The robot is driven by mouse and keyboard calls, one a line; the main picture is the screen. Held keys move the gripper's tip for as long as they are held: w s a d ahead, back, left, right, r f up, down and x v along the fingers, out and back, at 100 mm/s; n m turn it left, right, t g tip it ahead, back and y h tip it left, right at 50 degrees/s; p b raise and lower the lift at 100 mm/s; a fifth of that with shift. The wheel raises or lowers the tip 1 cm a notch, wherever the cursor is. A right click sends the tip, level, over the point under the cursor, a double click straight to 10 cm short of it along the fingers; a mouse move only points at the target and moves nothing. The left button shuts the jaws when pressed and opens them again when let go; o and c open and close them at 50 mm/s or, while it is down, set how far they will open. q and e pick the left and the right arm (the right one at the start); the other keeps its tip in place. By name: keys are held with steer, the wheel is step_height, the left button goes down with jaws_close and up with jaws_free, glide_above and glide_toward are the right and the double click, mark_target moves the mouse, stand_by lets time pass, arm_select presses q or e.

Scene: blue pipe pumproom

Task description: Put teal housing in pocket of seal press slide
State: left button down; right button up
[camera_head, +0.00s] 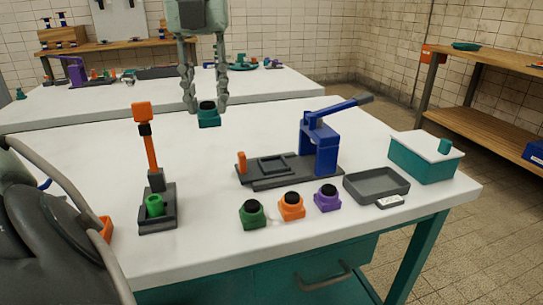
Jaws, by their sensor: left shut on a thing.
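The teal housing (209,119) has a dark round top and hangs between the fingertips of my left gripper (208,106). My left gripper points down from the top of the view and is shut on the housing, above the white table. The blue seal press (321,150) stands to the right, with a lever angled up to the right. Its dark slide (256,178) extends to the left, with an orange knob (241,162) at the left end. The square pocket (273,164) in the slide looks empty. The housing is left of and farther back than the pocket. My right gripper is not in view.
Green (252,214), orange (291,207) and purple (327,198) housings stand in front of the press. A grey tray (376,185) and a teal box (422,160) are at right. An orange-handled fixture (152,160) stands at left. The table between fixture and press is clear.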

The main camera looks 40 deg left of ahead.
arm_select(q)
steer(key=shift+w+f, duration=0.1)
steer(key=shift+w, duration=0.2)
steer(key=w+d+f, duration=0.1)
steer(key=w+f, duration=0.1)
steer(key=w, duration=0.1)
steer(key=w+d+f, duration=0.2)
steer(key=w, duration=0.1)
steer(key=w+d+f, duration=0.2)
steer(key=w, duration=0.2)
steer(key=shift+d+f+p, duration=0.1)
steer(key=shift+f+p, duration=0.25)
step_height(320, 180, down, 4)
steer(key=shift+r, duration=0.15)
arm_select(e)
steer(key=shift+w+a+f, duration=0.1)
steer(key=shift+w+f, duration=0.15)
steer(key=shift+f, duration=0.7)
arm_select(q)
steer(key=shift+f, duration=0.25)
steer(key=c, duration=1.2)
jaws_free()
steer(key=shift+o, duration=0.3)
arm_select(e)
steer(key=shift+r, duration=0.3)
arm_select(q)
steer(key=shift+r, duration=0.1)
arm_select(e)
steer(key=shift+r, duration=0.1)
